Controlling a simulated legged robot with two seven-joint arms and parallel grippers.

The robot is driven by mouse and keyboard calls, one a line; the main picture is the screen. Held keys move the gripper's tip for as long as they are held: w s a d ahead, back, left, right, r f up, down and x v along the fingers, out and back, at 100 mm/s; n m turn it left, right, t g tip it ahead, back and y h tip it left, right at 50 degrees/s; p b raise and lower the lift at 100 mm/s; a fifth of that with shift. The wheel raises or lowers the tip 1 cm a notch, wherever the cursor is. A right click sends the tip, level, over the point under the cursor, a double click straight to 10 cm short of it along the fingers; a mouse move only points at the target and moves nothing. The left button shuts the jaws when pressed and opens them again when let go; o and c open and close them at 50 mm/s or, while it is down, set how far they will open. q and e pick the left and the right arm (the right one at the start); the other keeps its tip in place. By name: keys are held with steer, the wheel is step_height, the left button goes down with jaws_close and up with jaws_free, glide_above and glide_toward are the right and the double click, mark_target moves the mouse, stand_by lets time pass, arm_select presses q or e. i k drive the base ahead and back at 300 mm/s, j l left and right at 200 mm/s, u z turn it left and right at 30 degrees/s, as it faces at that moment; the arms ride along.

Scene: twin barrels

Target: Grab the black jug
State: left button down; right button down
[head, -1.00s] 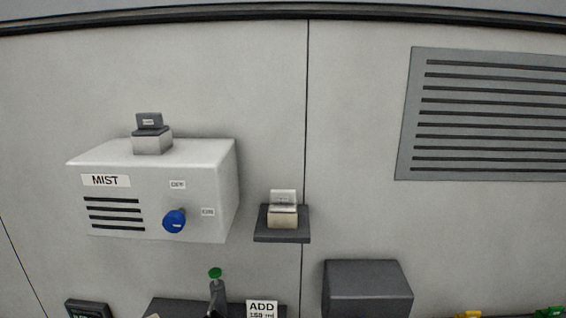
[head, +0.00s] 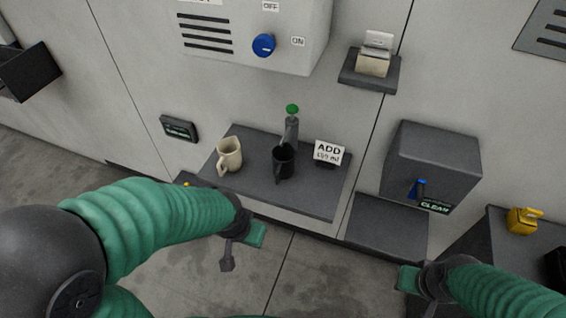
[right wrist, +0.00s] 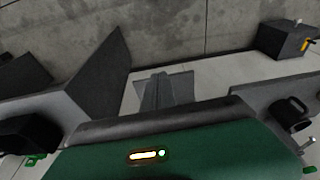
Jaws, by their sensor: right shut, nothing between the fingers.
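The black jug (head: 284,158) stands upright on a dark grey shelf (head: 302,196) under a tap with a green top (head: 292,112) in the head view. Its handle faces the front. A dark jug with a handle, which looks like the same one, shows at the right of the right wrist view (right wrist: 291,111). My left gripper (head: 254,235) is in front of and below the shelf, apart from the jug; its fingers are not clear enough to judge. My right gripper (head: 409,279) is low at the right, shut and empty, well away from the jug.
A cream jug (head: 229,155) stands left of the black one. A grey box marked CLEAN (head: 432,163) and a lower ledge (head: 387,226) are further right. A yellow item (head: 523,220) sits on a dark counter.

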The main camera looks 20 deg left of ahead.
mark_target(283, 158)
steer(key=i+j+z, duration=0.15)
steer(key=j, duration=0.35)
steer(key=i+j+z, duration=0.15)
steer(key=j, duration=0.4)
steer(key=i+j+z, duration=0.15)
steer(key=j, duration=0.4)
steer(key=i+j+z, duration=0.15)
steer(key=j, duration=0.4)
steer(key=j+z, duration=0.15)
steer(key=j, duration=0.4)
steer(key=i, duration=0.05)
